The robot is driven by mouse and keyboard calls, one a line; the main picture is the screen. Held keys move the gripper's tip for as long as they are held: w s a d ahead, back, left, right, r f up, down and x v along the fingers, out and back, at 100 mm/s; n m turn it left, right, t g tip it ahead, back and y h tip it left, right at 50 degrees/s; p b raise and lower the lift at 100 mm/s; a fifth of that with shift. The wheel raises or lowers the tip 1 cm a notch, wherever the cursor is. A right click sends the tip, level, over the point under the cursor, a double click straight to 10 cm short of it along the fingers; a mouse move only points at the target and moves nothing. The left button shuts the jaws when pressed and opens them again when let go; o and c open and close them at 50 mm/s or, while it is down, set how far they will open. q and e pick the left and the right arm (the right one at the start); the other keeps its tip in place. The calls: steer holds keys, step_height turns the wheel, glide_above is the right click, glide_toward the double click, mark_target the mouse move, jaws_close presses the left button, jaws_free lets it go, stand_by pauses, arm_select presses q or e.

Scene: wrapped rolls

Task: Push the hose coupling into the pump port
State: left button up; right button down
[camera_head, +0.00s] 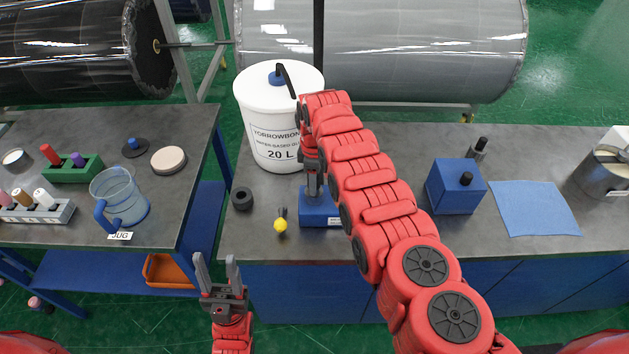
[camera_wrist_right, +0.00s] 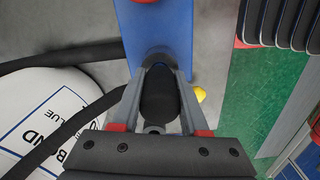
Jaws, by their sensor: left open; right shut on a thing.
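My right gripper (camera_head: 313,185) points down over the blue pump block (camera_head: 318,210), which has a white label on its front. It is shut on the dark hose coupling (camera_wrist_right: 158,98), which sits between the fingers in the wrist view. The coupling's far end meets or overlaps the blue block (camera_wrist_right: 160,25); I cannot tell how deep it sits in the port. The black hose (camera_head: 288,80) rises from the white bucket's lid and runs behind my right gripper. My left gripper (camera_head: 221,272) is open and empty, in front of the gap between the tables.
The white bucket (camera_head: 270,130) stands behind the pump block. A black ring (camera_head: 242,198) and a yellow-tipped item (camera_head: 281,225) lie to its left. A second blue block (camera_head: 455,186) and a blue cloth (camera_head: 535,208) are to the right. The left table holds a jug (camera_head: 122,195).

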steer(key=shift+f+b, duration=0.3)
steer(key=shift+f, duration=0.05)
steer(key=shift+c, duration=1.7)
jaws_free()
steer(key=shift+r, duration=0.15)
steer(key=shift+r, duration=0.25)
step_height(320, 180, up, 10)
steer(key=b, duration=0.3)
steer(key=shift+w, duration=0.1)
step_height(320, 180, up, 7)
steer(key=p, duration=0.4)
steer(key=shift+f, duration=0.15)
